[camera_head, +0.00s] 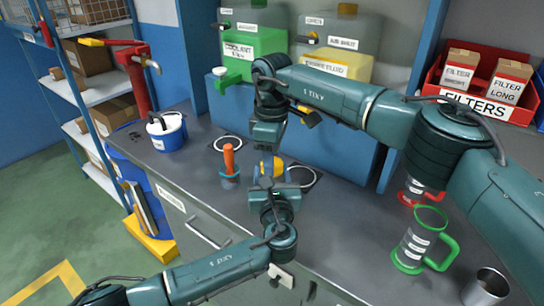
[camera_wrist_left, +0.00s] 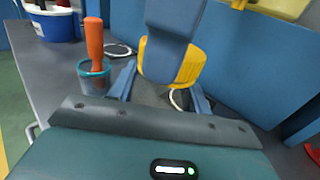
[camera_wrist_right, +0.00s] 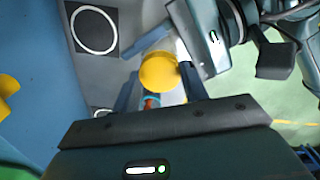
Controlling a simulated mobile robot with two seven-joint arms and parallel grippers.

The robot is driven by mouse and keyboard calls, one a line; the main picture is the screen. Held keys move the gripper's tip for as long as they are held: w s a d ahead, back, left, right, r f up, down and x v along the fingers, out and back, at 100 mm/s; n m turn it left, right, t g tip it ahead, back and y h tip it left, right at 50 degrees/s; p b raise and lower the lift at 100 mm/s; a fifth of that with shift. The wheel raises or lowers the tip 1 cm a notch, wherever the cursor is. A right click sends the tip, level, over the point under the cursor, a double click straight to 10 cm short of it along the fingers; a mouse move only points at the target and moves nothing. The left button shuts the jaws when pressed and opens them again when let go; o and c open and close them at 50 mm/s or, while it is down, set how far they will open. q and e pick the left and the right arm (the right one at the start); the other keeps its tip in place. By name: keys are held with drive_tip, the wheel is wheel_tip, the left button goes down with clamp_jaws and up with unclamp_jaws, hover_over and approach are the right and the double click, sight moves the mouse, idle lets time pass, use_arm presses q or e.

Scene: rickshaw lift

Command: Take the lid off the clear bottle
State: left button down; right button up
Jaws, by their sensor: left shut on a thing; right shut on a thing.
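The yellow lid (camera_wrist_right: 159,72) sits between the fingers of my right gripper (camera_wrist_right: 158,88), which comes down from above and is shut on it. The lid also shows in the left wrist view (camera_wrist_left: 190,66), partly behind a blue finger, and in the head view (camera_head: 266,168). A pale, clear bottle body (camera_wrist_right: 182,50) shows beside the lid in the right wrist view. My left gripper (camera_wrist_left: 161,92) reaches in from the near side and is shut around the bottle below the lid. Most of the bottle is hidden, so I cannot tell whether the lid still touches it.
A clear cup with an orange-handled tool (camera_head: 229,158) stands close on the left. A clear jug with a green handle (camera_head: 420,240) and a metal cup (camera_head: 486,288) stand at the right. Large labelled containers (camera_head: 253,50) line the back.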

drive_tip(key=shift+c, duration=1.1)
drive_tip(key=n, duration=1.3)
drive_tip(key=shift+n, duration=0.4)
drive_tip(key=n, duration=0.8)
drive_tip(key=shift+n, duration=0.3)
drive_tip(key=n, duration=0.6)
drive_tip(key=shift+r, duration=0.1)
drive_tip(key=n, duration=2.5)
drive_tip(key=shift+n, duration=0.3)
